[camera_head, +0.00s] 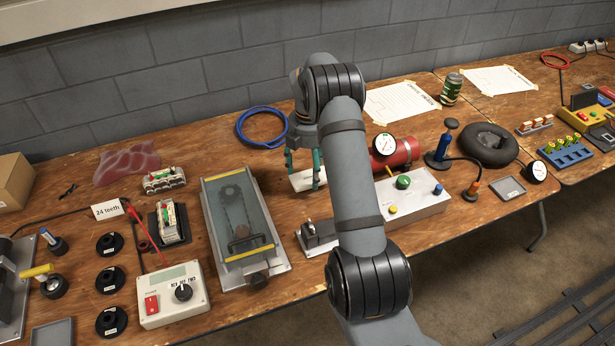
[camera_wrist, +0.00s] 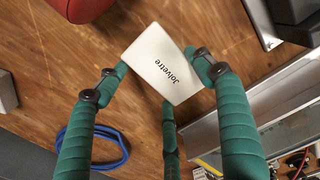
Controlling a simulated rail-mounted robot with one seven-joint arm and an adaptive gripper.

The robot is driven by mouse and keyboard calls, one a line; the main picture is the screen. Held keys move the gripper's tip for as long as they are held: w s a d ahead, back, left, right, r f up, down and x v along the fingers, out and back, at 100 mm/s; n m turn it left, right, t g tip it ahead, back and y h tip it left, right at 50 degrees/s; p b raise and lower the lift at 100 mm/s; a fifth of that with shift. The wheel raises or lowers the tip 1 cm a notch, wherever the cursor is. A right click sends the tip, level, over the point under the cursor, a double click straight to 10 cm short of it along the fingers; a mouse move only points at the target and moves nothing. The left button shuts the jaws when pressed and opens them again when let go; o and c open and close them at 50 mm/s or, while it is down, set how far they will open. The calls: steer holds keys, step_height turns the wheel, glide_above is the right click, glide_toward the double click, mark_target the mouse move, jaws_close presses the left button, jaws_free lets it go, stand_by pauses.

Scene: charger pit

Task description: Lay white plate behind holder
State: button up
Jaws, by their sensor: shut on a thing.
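The white plate (camera_wrist: 162,64), printed with dark lettering, is between the fingers of my gripper (camera_wrist: 160,62) in the wrist view. In the head view my gripper (camera_head: 304,182) has green fingers pointing down, and part of the white plate (camera_head: 299,181) shows at their tips. The plate is low over the wooden table; whether it touches the wood I cannot tell. A small grey metal block on a base (camera_head: 319,235), possibly the holder, stands in front of the gripper, beside my forearm. My forearm hides part of the table there.
The glass-topped tray device (camera_head: 240,225) stands to the left of the gripper. A red cylinder with a gauge (camera_head: 393,152) and a white control box (camera_head: 418,196) stand to the right. A blue cable coil (camera_head: 262,127) lies behind. Bare wood shows between the coil and the glass-topped device.

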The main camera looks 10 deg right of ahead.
mark_target(308, 174)
steer(key=shift+f, duration=1.35)
steer(key=shift+f, duration=0.2)
steer(key=o, duration=1.2)
steer(key=shift+r, duration=0.1)
step_height(308, 174, up, 12)
steer(key=shift+r+p, duration=0.15)
steer(key=shift+p, duration=0.5)
